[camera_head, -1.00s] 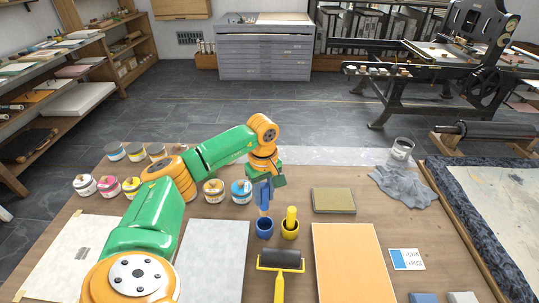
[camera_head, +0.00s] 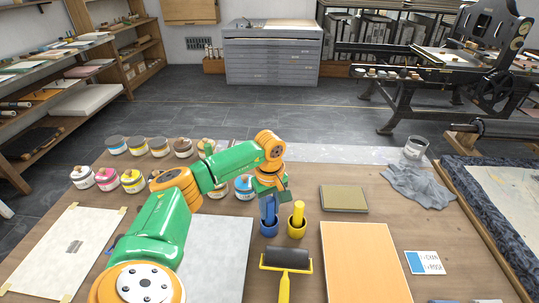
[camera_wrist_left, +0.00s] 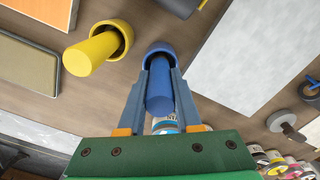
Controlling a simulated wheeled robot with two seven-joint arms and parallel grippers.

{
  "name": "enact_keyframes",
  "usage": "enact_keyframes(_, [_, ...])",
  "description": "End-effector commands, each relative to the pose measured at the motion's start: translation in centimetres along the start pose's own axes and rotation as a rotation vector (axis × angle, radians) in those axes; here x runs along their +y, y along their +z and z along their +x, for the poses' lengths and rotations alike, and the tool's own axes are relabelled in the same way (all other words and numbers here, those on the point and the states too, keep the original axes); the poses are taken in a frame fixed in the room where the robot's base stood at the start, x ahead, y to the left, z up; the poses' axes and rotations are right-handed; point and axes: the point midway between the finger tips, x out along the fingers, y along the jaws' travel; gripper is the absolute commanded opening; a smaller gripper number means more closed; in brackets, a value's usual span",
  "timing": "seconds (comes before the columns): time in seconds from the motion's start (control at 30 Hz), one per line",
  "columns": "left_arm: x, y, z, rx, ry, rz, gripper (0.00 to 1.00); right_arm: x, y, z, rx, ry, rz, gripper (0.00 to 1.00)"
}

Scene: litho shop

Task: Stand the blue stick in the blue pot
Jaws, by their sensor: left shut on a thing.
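My left gripper (camera_head: 269,207) is shut on the blue stick (camera_wrist_left: 159,92), which it holds upright. The blue pot (camera_head: 268,230) stands on the table directly under the stick. In the left wrist view the stick's far end reaches into the mouth of the blue pot (camera_wrist_left: 157,47). Whether it touches the pot's bottom is hidden. The right gripper is not in view.
A yellow pot (camera_head: 296,230) with a yellow stick (camera_head: 298,212) stands close to the right of the blue pot. A roller (camera_head: 286,259) lies just in front. Several ink cans (camera_head: 133,181) stand to the left, and a khaki block (camera_head: 344,198) lies to the right.

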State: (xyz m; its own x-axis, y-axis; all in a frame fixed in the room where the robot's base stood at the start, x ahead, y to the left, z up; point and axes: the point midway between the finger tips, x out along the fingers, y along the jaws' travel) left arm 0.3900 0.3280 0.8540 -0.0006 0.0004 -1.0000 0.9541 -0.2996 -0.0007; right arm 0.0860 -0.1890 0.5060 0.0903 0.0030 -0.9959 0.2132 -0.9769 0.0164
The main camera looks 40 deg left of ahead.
Motion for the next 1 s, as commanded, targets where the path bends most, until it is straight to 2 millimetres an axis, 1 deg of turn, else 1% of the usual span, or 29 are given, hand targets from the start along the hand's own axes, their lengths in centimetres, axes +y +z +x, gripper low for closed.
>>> enact_keyframes(0.07, [0.0,0.0,-0.1,0.000,0.000,0.000,0.00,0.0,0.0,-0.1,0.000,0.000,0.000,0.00])
enact_keyframes(0.1, [0.0,0.0,-0.1,0.000,0.000,0.000,0.36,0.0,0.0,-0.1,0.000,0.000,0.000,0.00])
enact_keyframes(0.17, [0.0,0.0,-0.1,0.000,0.000,0.000,0.52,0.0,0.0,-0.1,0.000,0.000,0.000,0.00])
enact_keyframes(0.2, [0.0,0.0,-0.1,0.000,0.000,0.000,0.63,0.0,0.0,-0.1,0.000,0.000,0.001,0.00])
enact_keyframes(0.23, [0.0,0.0,-0.1,0.000,0.000,0.000,0.68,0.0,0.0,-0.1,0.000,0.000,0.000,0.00])
enact_keyframes(0.53, [0.0,0.0,-0.3,0.000,0.001,0.000,0.68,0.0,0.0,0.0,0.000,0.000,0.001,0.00])
enact_keyframes(0.63, [0.1,-0.1,-1.9,0.001,0.005,0.000,0.68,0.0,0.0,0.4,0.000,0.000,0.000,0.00])
enact_keyframes(0.8, [0.1,-0.1,-5.5,0.002,0.005,-0.001,0.68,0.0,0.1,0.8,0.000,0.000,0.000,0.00])
enact_keyframes(0.9, [0.1,0.0,-6.8,0.000,0.003,0.000,0.68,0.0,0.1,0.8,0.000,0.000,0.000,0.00])
enact_keyframes(1.0, [0.0,0.0,-7.2,-0.001,0.001,0.000,0.68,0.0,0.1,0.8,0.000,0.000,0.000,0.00])
